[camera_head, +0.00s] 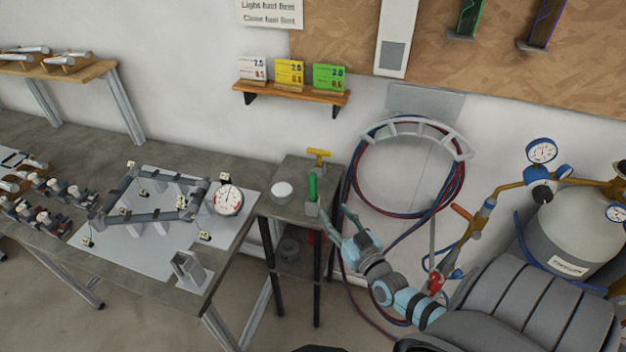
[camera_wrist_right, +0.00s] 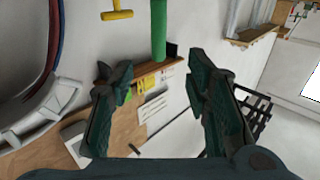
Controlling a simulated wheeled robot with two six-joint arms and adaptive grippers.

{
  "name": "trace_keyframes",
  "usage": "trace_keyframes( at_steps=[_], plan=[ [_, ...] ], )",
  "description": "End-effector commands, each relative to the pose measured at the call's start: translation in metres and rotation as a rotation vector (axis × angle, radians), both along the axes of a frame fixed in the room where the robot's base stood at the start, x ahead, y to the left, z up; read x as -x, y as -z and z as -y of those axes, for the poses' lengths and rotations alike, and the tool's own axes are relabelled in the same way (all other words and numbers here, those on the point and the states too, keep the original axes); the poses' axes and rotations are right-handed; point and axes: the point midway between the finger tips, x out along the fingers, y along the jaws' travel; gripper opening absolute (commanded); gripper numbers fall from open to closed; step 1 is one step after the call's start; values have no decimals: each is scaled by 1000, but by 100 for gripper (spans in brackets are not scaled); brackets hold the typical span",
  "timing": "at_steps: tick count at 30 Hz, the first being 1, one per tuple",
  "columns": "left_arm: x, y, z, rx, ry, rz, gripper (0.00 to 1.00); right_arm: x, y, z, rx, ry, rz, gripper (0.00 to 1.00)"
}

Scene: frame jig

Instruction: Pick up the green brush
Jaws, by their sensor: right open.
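The green brush (camera_head: 312,186) stands upright in a small holder (camera_head: 312,208) on the small side table, with its green handle up. My right gripper (camera_head: 338,220) is just to the right of the brush and its holder in the head view, open and empty. In the right wrist view the green handle (camera_wrist_right: 158,30) shows at the top, beyond the spread fingers of my right gripper (camera_wrist_right: 160,80) and apart from them. The brush's lower end is hidden in the holder. My left gripper is in no view.
On the small table (camera_head: 268,205) are a white round dish (camera_head: 282,192) and a yellow T-handled tool (camera_head: 319,157) behind the brush. A hose coil (camera_head: 357,190) hangs on the wall to the right. A gas cylinder (camera_head: 570,235) stands farther right. The workbench (camera_head: 245,178) with a frame jig lies left.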

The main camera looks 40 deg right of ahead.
Motion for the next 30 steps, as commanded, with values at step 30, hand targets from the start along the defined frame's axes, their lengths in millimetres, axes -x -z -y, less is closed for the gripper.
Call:
trace_keyframes(
  at_steps=[30],
  plan=[
    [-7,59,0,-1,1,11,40,-133,1,26,0,-2,-2,25]
  ],
)
